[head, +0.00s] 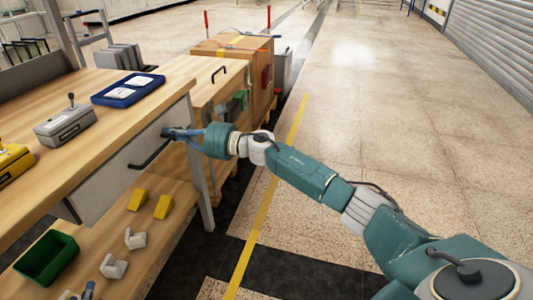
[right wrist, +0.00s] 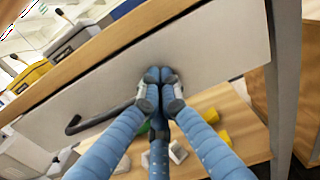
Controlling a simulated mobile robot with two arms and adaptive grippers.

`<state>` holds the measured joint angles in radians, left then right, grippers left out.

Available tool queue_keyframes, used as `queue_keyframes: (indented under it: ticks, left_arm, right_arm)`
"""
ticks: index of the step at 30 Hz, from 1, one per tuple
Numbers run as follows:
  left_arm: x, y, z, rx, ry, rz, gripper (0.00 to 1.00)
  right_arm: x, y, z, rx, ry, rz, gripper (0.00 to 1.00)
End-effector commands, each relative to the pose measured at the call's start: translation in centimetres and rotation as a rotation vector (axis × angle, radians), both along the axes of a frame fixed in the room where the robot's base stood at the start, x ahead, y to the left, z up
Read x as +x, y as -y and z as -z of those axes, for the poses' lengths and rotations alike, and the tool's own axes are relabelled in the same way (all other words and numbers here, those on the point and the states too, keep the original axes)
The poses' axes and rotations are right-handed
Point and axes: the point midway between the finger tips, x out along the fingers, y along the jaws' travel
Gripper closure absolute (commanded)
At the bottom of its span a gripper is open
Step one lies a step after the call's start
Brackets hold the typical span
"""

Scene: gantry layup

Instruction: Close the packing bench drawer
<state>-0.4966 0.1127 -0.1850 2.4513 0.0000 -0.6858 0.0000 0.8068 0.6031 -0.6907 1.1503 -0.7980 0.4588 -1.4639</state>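The packing bench drawer has a pale grey front (head: 108,187) with a black bar handle (head: 150,155). It lies close under the wooden bench top edge, and I see no open gap above it. The front fills the right wrist view (right wrist: 215,50), with the handle (right wrist: 95,120) left of my fingers. My right gripper (head: 168,132) is at the right end of the drawer front, beside the handle. Its blue fingers (right wrist: 160,76) are together and empty, with tips at or very near the panel; contact is unclear. A small blue piece at the head view's bottom edge may be my left gripper (head: 88,290).
The bench top (head: 80,130) holds a blue tray (head: 128,90), a grey device (head: 65,126) and a yellow case (head: 12,163). The lower shelf holds a green bin (head: 47,258) and yellow blocks (head: 163,207). A bench leg (head: 201,180) stands near my gripper. Floor at right is clear.

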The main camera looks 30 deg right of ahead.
Motion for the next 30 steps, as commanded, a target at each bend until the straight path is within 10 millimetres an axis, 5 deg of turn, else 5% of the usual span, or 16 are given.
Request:
queue_keyframes:
  ticks: [9, 26, 30]
  left_arm:
    - [1.3, 0.9, -4.0, -0.045, 0.178, 0.012, 0.67]
    - [1.4, 0.9, -4.5, -0.05, 0.201, 0.013, 0.67]
    - [1.6, 1.3, -6.1, -0.067, 0.27, 0.018, 0.67]
  right_arm:
    - [1.5, -1.3, 0.0, -0.001, 0.001, 0.001, 1.0]
    - [1.7, -1.2, -0.4, 0.005, 0.005, 0.004, 1.0]
    - [1.4, -0.4, -0.2, 0.002, 0.004, 0.003, 1.0]
